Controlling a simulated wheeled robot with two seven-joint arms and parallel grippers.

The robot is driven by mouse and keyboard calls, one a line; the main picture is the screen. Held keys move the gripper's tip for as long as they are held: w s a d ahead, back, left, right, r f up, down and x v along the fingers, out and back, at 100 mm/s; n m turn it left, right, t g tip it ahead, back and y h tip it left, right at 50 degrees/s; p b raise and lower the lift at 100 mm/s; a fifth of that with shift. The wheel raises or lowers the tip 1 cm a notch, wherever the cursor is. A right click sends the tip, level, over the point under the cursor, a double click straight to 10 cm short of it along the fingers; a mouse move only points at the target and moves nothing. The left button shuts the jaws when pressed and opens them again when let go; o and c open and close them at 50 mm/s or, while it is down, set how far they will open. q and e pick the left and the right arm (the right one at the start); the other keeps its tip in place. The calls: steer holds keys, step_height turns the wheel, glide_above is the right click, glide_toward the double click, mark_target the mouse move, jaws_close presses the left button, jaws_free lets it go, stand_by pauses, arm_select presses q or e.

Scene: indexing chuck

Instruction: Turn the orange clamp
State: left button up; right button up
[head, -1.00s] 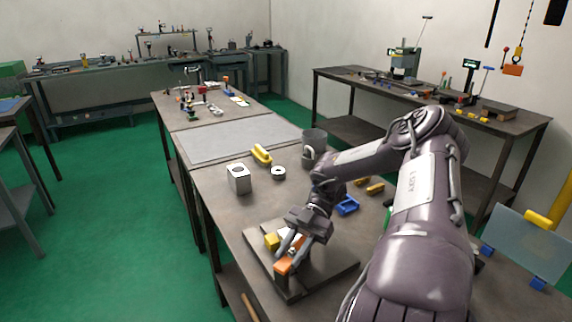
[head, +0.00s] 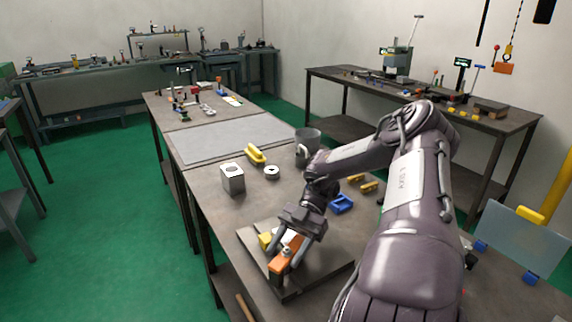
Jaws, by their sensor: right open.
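The orange clamp (head: 280,262) sits on a dark square base plate (head: 318,275) near the front of the workbench. A yellow block (head: 265,240) stands just behind and left of it, and a white part shows between them. My right gripper (head: 286,258) reaches down over the plate, its fingers open at the orange clamp. The fingers partly cover the clamp, and I cannot tell whether they touch it. My left gripper is not in view.
Behind the plate stand a metal block with a hole (head: 232,180), a ring (head: 271,172), a yellow handle (head: 256,154) and a grey mug (head: 306,146). A blue part (head: 341,204) and yellow pieces (head: 369,186) lie right of my gripper. A grey mat (head: 225,137) lies farther back.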

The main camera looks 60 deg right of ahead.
mark_target(301, 236)
steer(key=b+v, duration=0.2)
steer(key=v, duration=0.5)
steer(key=shift+d+b, duration=0.15)
steer(key=shift+b, duration=0.25)
steer(key=shift+d+r, duration=0.1)
steer(key=shift+d, duration=0.1)
